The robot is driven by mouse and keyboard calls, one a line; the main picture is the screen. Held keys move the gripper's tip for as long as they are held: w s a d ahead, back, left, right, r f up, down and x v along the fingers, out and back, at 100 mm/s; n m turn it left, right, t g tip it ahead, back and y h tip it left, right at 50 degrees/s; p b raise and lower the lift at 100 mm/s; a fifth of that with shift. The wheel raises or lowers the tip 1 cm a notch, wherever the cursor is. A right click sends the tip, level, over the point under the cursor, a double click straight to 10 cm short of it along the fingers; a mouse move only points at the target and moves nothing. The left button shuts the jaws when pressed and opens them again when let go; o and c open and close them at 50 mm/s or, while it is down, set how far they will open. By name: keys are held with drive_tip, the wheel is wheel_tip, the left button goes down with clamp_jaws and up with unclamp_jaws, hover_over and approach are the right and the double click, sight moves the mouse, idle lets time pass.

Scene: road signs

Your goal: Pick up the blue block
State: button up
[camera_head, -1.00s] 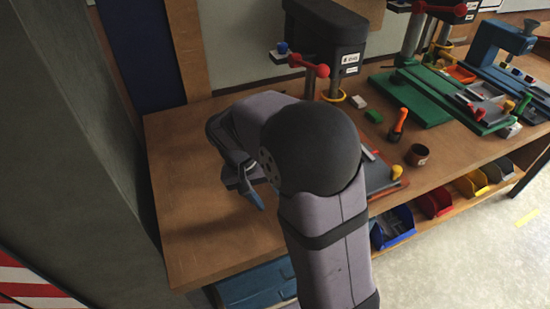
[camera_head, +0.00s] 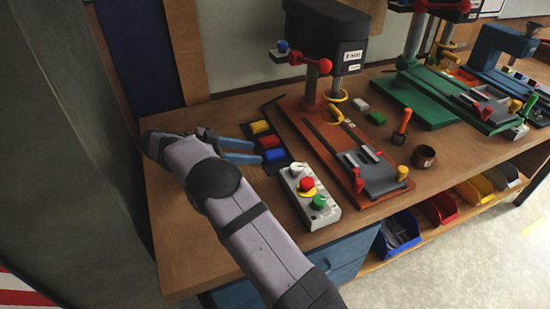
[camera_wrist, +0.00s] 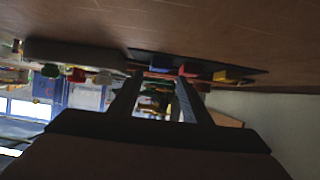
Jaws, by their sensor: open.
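The blue block (camera_head: 275,155) lies on a dark mat (camera_head: 266,166) on the wooden bench, at the near end of a row with a red block (camera_head: 269,142) and a yellow block (camera_head: 259,127). My gripper (camera_head: 257,151) is open and empty, low over the bench at the row's left, its two blue fingers pointing right toward the blocks. The wrist view looks upside down and shows the blue block (camera_wrist: 160,67) just beyond and between the fingertips (camera_wrist: 158,78), with the red block (camera_wrist: 187,70) and yellow block (camera_wrist: 226,76) to its right.
A grey control box (camera_head: 322,215) with white, red and green knobs stands right of the mat. A drill press (camera_head: 325,50) on an orange base stands behind it. The bench's left part is clear.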

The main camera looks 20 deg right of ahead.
sight(273, 153)
drive_tip(key=shift+d+f, duration=0.1)
drive_tip(key=shift+d, duration=0.4)
drive_tip(key=shift+d+f+p, duration=0.3)
drive_tip(key=shift+d+p, duration=0.1)
drive_tip(key=shift+d, duration=0.1)
drive_tip(key=shift+d+p, duration=0.4)
drive_tip(key=shift+d, duration=0.05)
drive_tip(key=p+x, duration=0.1)
drive_tip(key=x, duration=0.2)
drive_tip(key=shift+d+p, duration=0.15)
drive_tip(key=shift+p, duration=0.25)
drive_tip(key=shift+d+f, duration=0.35)
drive_tip(key=shift+d, duration=0.1)
drive_tip(key=shift+c, duration=0.3)
drive_tip(key=c, duration=0.9)
